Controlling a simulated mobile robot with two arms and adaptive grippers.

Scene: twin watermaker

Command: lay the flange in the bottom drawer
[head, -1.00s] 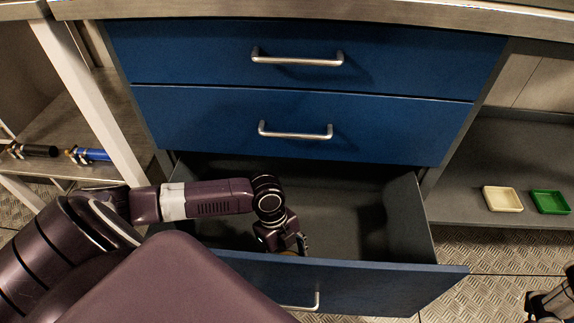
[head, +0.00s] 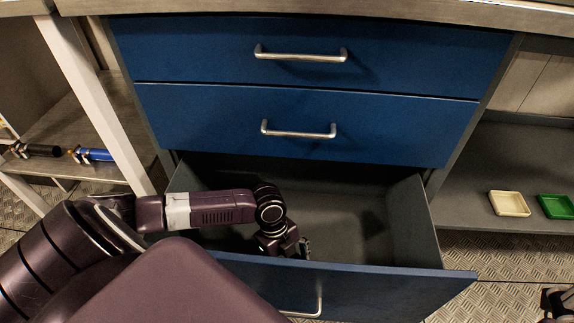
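The bottom drawer (head: 345,225) is pulled open below two shut blue drawers. Its grey inside shows, and its blue front panel (head: 390,290) is nearest me. My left arm reaches over the drawer's left side, and my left gripper (head: 303,248) points down inside, close behind the front panel. Its fingertips are mostly hidden by the wrist and the panel, so I cannot tell whether it is open or shut. I cannot make out the flange; the front panel may hide it. My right gripper (head: 558,303) shows only partly at the lower right edge, outside the drawer.
A cream tray (head: 509,203) and a green tray (head: 556,206) stand on the right shelf. A black cylinder (head: 38,150) and a blue one (head: 95,154) lie on the left shelf. The drawer's middle and right floor look empty.

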